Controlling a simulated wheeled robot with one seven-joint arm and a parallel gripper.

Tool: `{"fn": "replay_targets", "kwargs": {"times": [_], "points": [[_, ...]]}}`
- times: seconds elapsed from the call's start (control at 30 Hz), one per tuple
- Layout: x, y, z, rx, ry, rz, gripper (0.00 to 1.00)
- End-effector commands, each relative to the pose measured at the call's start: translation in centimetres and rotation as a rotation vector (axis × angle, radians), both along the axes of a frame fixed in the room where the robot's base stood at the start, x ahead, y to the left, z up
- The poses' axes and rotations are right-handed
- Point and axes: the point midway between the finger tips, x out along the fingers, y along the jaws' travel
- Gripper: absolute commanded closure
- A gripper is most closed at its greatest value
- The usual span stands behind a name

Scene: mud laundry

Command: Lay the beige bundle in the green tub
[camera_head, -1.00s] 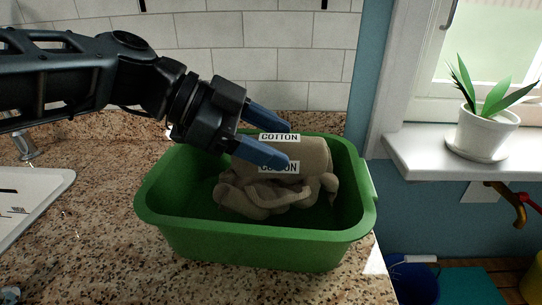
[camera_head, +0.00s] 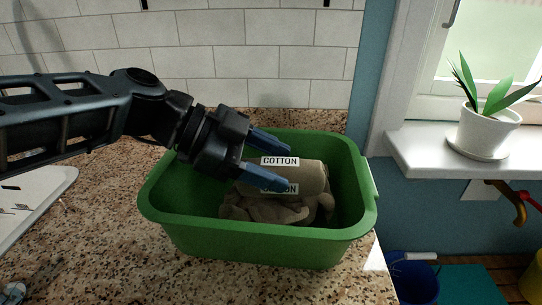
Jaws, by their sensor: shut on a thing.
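The green tub (camera_head: 255,246) stands on the speckled counter. The beige bundle (camera_head: 312,179), a rolled cloth with white "COTTON" labels, is between the blue fingers of my gripper (camera_head: 268,163) inside the tub's rim. My gripper is shut on it from the left. A crumpled grey-beige cloth (camera_head: 265,211) lies in the tub under the bundle. The bundle looks to be at or just above this cloth; I cannot tell whether they touch. The near finger hides part of the bundle and its lower label.
A white tray or sink edge (camera_head: 40,195) is at the left of the counter (camera_head: 110,240). A potted plant (camera_head: 486,130) stands on the windowsill (camera_head: 420,150) at right. A blue bucket (camera_head: 412,280) is below, past the counter's edge. A tiled wall (camera_head: 240,60) rises behind.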

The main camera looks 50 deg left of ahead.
Motion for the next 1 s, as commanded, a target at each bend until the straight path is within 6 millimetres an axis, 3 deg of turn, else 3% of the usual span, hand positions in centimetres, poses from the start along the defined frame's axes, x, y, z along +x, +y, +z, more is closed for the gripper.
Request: {"fn": "replay_targets", "kwargs": {"times": [0.03,0.07,0.3,0.57,0.73,1.0], "points": [[0.0,0.0,0.1,0.001,-0.001,0.0,1.0],[0.0,0.0,0.0,0.0,0.0,0.0,0.39],[0.0,0.0,0.0,0.0,0.0,0.0,0.16],[0.0,0.0,0.1,0.0,0.0,0.0,0.14],[0.0,0.0,1.1,0.001,0.0,0.0,0.14],[-4.0,2.6,3.9,0.0,0.0,0.005,0.14]]}}
